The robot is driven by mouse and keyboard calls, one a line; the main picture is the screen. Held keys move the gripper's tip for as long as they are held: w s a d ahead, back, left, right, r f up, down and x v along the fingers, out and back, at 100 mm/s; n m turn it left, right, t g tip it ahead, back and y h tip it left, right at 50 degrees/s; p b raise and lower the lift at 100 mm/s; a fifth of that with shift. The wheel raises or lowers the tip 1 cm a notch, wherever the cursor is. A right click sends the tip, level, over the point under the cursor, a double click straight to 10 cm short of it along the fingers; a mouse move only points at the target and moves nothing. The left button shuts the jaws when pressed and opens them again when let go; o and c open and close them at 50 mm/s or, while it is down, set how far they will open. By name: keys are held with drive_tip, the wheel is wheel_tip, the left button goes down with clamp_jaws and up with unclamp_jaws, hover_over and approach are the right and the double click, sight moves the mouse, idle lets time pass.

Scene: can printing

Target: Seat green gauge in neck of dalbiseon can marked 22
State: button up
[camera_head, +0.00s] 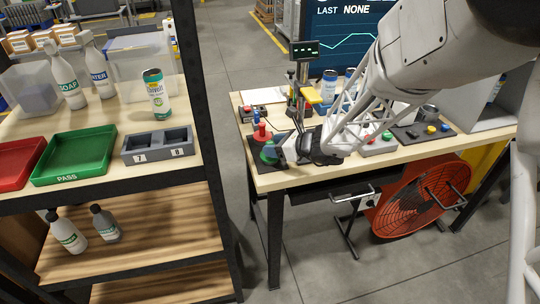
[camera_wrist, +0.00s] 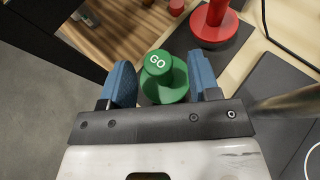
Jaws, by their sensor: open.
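The green gauge (camera_wrist: 158,64), lettered GO on its top, stands on its round green base in the wrist view. In the head view the green gauge (camera_head: 268,154) is at the left end of the bench. My gripper (camera_wrist: 161,72) has its two blue fingers apart, one on each side of the gauge's knob, with gaps visible. In the head view my gripper (camera_head: 284,152) is beside the gauge, partly hiding it. I cannot read a 22 on any can. A white and green can (camera_head: 156,94) stands on the left shelf; blue-and-white cans (camera_head: 328,86) stand behind my arm.
A red gauge (camera_wrist: 215,16) stands close by on the dark mat. A post with a small display (camera_head: 304,52) rises behind. A green PASS tray (camera_head: 76,156), a red tray (camera_head: 18,162) and a grey holder marked 7 and 8 (camera_head: 158,146) sit on the left shelf.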

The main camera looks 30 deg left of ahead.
drive_tip(key=shift+x, duration=1.85)
drive_tip(key=shift+c, duration=0.3)
drive_tip(key=c, duration=1)
